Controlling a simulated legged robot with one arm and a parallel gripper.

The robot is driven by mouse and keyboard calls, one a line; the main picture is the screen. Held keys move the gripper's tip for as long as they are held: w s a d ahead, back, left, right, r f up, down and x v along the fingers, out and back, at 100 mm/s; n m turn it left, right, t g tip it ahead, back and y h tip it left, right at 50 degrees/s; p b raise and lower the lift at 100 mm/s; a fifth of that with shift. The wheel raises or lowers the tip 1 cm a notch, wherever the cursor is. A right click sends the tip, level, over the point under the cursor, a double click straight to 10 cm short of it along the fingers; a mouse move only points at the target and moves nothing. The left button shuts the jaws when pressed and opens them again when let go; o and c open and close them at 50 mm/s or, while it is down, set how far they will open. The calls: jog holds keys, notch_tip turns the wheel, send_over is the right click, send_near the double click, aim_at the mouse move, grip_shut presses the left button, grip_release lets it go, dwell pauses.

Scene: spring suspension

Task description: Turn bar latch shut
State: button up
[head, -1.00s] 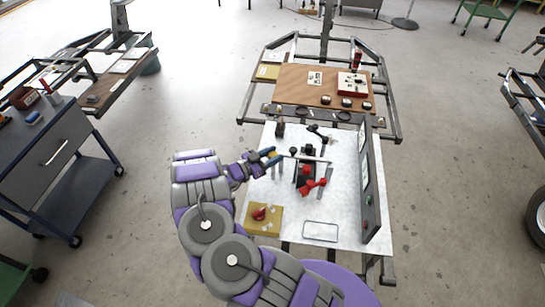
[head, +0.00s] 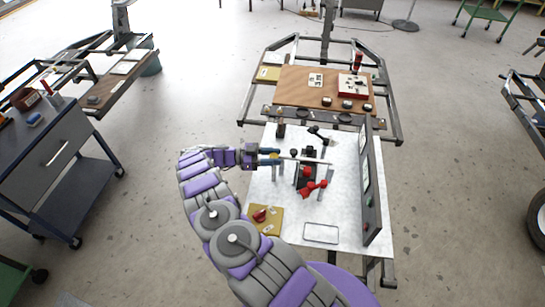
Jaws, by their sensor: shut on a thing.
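The bar latch (head: 311,161) looks like a thin pale bar lying nearly level across the upper middle of the white worktop. Beside and below it is a black fixture with bright red parts (head: 309,186). My gripper (head: 274,156) reaches in from the left, its blue fingers pointing right at the bar's left end. It is shut on what seems to be this end of the bar latch. The fingers hide the exact contact, and the bar's fit at its far end is too small to make out.
A dark post (head: 281,128) stands just above my gripper.

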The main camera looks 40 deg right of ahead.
jog(key=shift+w+r+m, duration=0.1)
jog(key=shift+r+m, duration=0.05)
jog(key=shift+m, duration=0.15)
dwell(0.4)
jog(key=o, duration=1)
jog(key=shift+g+y, duration=0.3)
jog(key=shift+d, duration=0.1)
